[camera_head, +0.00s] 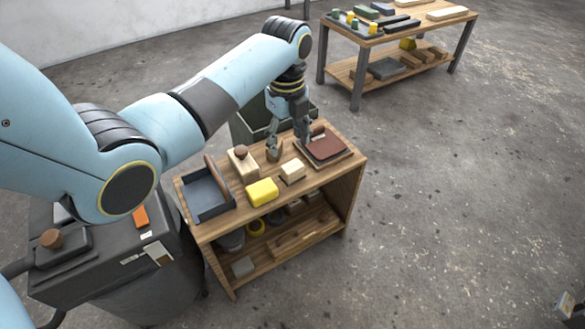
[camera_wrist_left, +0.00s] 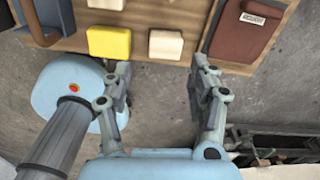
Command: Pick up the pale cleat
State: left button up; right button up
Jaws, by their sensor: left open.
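A small pale block (camera_head: 292,170), which looks like the pale cleat, lies on the wooden bench top beside a yellow block (camera_head: 261,192). In the left wrist view the pale block (camera_wrist_left: 166,45) is at the top middle, just right of the yellow block (camera_wrist_left: 109,42). My left gripper (camera_head: 289,142) is open, pointing down over the bench's back part, behind the pale block in the head view. In the left wrist view its fingers (camera_wrist_left: 163,92) are apart, with nothing between them, and the block lies beyond the tips. My right gripper is not seen.
A brown book-like item (camera_head: 326,146) lies right of the block. A pale block with a brown knob (camera_head: 243,165) and a blue-grey tray (camera_head: 207,193) stand left. A dark bin (camera_head: 250,125) stands behind the bench. Another loaded table (camera_head: 400,35) is farther back.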

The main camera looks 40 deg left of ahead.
aim_at(291, 165)
pick_arm(q)
jog(key=shift+w+f, duration=0.1)
jog(key=shift+w, duration=0.2)
jog(key=shift+m, duration=0.3)
notch_tip(291, 165, down, 5)
jog(key=shift+f+b, duration=0.1)
jog(key=shift+b, duration=1.15)
jog(key=shift+f, duration=0.3)
notch_tip(291, 165, down, 2)
jog(key=shift+d+f+b, duration=0.1)
jog(key=shift+d+b, duration=0.05)
jog(key=shift+b, duration=0.75)
notch_tip(291, 165, down, 2)
jog(key=shift+w+f+b, duration=0.1)
jog(key=shift+b, duration=0.5)
jog(key=shift+f, duration=0.15)
jog(key=c, duration=0.9)
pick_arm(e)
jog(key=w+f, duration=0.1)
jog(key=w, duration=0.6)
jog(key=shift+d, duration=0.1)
